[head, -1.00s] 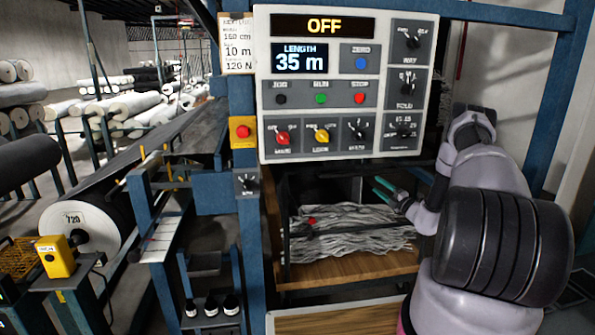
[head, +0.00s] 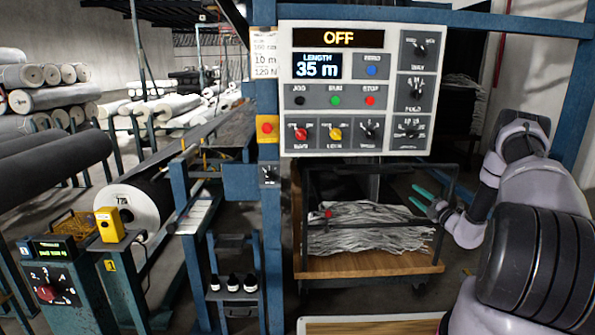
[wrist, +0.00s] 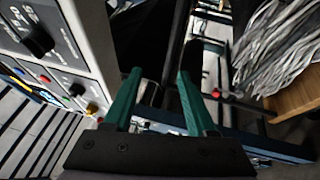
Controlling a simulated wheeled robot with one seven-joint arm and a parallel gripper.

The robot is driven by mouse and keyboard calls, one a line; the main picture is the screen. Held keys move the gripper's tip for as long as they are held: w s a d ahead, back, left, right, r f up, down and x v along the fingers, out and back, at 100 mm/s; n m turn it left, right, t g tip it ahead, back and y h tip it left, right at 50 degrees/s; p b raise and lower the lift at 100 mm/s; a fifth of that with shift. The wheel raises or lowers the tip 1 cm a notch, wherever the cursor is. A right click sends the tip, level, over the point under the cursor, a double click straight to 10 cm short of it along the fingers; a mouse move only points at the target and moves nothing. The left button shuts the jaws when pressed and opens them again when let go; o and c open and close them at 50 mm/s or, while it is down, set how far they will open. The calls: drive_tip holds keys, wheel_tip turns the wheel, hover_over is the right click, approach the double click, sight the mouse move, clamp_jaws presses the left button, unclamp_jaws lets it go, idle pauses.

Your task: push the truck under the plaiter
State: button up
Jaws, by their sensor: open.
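The truck has a wooden deck (head: 370,264), a dark tubular frame and a heap of pale grey folded cloth (head: 368,226) on it. It stands on the floor below the plaiter's control panel (head: 357,90), which reads OFF and 35 m. A blue upright (head: 268,200) stands left of the truck. My gripper (head: 416,194) has green fingers, open and empty, at the truck's right side near the frame. In the wrist view the open fingers (wrist: 159,75) point past the panel, with the cloth (wrist: 275,45) at upper right. Whether they touch the frame, I cannot tell.
A yellow box (head: 110,225) and a switch cabinet (head: 55,285) stand at left. A dark roll (head: 130,205) and a narrow stand with bottles (head: 233,283) are beside the blue frame. Stacked rolls (head: 45,90) fill the back left. A pale-topped board edge (head: 370,325) shows at the bottom.

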drive_tip(key=s+a+r+n+g+y, duration=0.3)
drive_tip(key=s+a+r+n+g, duration=0.15)
drive_tip(key=a+r+n, duration=0.55)
drive_tip(key=s+a+r+n+g+y, duration=0.25)
drive_tip(key=a+r+n+g, duration=0.5)
drive_tip(key=r, duration=0.55)
drive_tip(key=s+a+r+n+g+h, duration=0.1)
drive_tip(key=s+a+r+n+h, duration=0.15)
drive_tip(key=s+r+n, duration=0.35)
drive_tip(key=s+a+r+n+g+h, duration=0.1)
drive_tip(key=s+a+r+n+h, duration=0.2)
drive_tip(key=s, duration=0.6)
drive_tip(key=s+a+r+n+g+h, duration=0.1)
drive_tip(key=s+a+r+n, duration=0.2)
drive_tip(key=s+n, duration=0.35)
drive_tip(key=s+d+r+n+t+h, duration=0.1)
drive_tip(key=s+d+n+t+h, duration=0.1)
drive_tip(key=s+n, duration=0.3)
drive_tip(key=s+d+r+n+t+h, duration=0.2)
drive_tip(key=s+n, duration=0.3)
drive_tip(key=s, duration=0.6)
drive_tip(key=shift+s+d+r+h, duration=0.2)
drive_tip(key=shift+d+r+h, duration=0.15)
drive_tip(key=shift+h, duration=0.55)
